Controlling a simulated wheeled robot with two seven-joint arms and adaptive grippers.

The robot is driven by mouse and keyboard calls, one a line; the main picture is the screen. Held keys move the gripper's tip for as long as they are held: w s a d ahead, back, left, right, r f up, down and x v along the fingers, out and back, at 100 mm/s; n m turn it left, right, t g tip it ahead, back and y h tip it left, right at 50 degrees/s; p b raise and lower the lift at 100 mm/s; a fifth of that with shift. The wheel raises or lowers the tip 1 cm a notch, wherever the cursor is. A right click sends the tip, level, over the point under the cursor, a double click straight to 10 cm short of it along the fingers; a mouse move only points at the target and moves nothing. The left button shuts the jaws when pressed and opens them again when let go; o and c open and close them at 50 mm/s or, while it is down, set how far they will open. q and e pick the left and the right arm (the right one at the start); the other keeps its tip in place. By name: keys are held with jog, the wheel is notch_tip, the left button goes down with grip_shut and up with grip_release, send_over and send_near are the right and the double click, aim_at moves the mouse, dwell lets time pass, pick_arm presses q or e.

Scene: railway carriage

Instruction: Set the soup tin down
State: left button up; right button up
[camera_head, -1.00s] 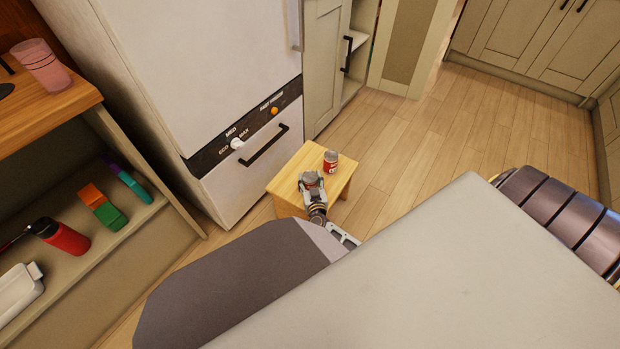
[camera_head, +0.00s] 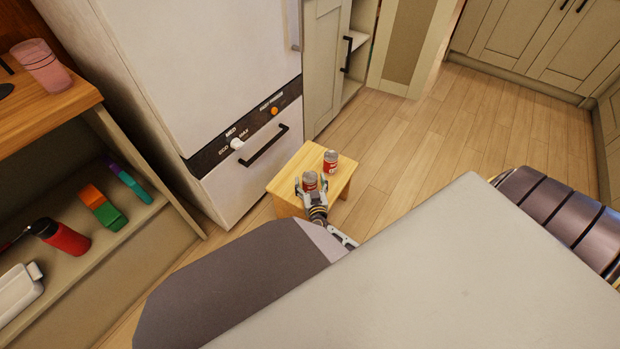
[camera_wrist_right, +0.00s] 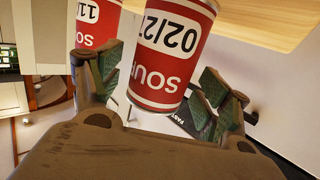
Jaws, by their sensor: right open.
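A red and white soup tin (camera_head: 310,180) stands on the small wooden table, near its front edge. My right gripper (camera_head: 311,186) is open, with one finger on each side of this tin. In the right wrist view, which is turned over, the tin (camera_wrist_right: 168,50) fills the space between the spread green-padded fingers (camera_wrist_right: 160,85); its label shows a date and part of the word soup. I cannot tell whether a finger still touches it. A second, similar tin (camera_head: 331,161) stands farther back; it also shows in the wrist view (camera_wrist_right: 95,25). My left gripper is not in view.
The small table (camera_head: 343,178) stands beside a white fridge (camera_head: 235,190) with a black handle. An open shelf on the left holds a red bottle (camera_head: 68,238) and colored blocks (camera_head: 103,207). The wooden floor (camera_head: 430,150) to the right is clear.

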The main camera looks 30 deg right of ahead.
jog(key=shift+v, duration=5.4)
grip_shut()
